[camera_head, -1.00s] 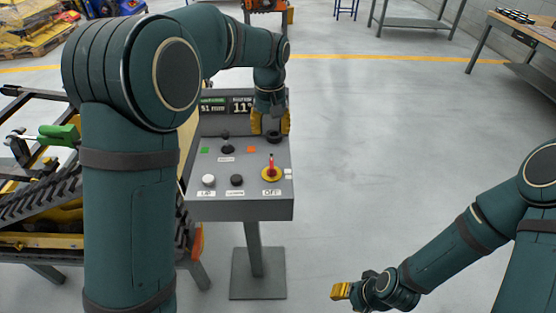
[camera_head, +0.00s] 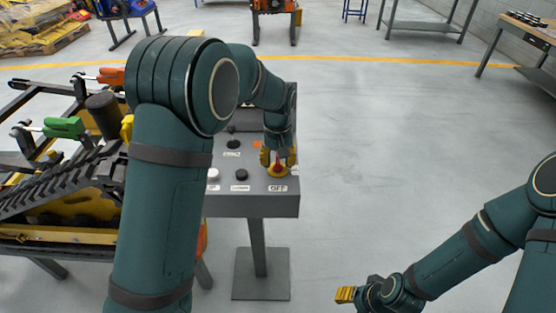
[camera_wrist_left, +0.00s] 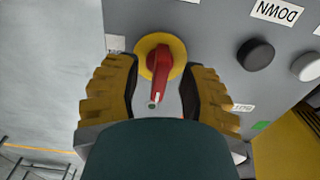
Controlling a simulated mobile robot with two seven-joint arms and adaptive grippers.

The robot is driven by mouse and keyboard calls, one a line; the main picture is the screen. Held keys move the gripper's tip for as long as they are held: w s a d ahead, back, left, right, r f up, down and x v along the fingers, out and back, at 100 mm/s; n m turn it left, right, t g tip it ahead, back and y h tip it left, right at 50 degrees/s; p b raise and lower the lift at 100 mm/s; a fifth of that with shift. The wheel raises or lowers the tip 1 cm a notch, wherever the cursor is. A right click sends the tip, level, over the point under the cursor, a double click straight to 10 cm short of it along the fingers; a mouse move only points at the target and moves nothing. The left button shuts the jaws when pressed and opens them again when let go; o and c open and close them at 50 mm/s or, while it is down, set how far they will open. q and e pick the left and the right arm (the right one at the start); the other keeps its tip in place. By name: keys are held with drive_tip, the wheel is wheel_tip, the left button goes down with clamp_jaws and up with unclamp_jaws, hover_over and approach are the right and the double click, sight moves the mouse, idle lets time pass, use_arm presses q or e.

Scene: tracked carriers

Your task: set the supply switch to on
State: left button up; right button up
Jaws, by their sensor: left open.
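The supply switch (camera_wrist_left: 160,62) is a red rotary handle on a yellow round plate, on the grey control panel (camera_head: 262,203). In the head view the switch (camera_head: 278,170) is partly hidden by my left gripper (camera_head: 278,162), and a label below it reads OFF. In the left wrist view my left gripper (camera_wrist_left: 162,92) is open, with a yellow finger on each side of the red handle. Gaps show between the fingers and the handle. My right gripper (camera_head: 345,294) is off to the lower right, away from the panel; its opening is too small to tell.
Black (camera_head: 241,175) and white (camera_head: 213,174) buttons sit left of the switch, with a black joystick (camera_head: 233,143) behind them. A tracked carrier (camera_head: 70,205) stands left of the panel. The floor (camera_head: 400,150) to the right is clear.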

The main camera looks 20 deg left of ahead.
use_arm(q)
clamp_jaws()
drive_tip(key=shift+m, duration=0.3)
drive_tip(key=m+p, duration=0.2)
drive_tip(key=shift+s+m, duration=0.1)
drive_tip(key=shift+m, duration=0.3)
drive_tip(key=m+p, duration=0.1)
drive_tip(key=m, duration=0.2)
drive_tip(key=shift+m, duration=0.4)
drive_tip(key=m+p, duration=0.2)
drive_tip(key=m, duration=0.3)
drive_tip(key=m+p, duration=0.2)
drive_tip(key=m, duration=0.3)
drive_tip(key=shift+m, duration=0.4)
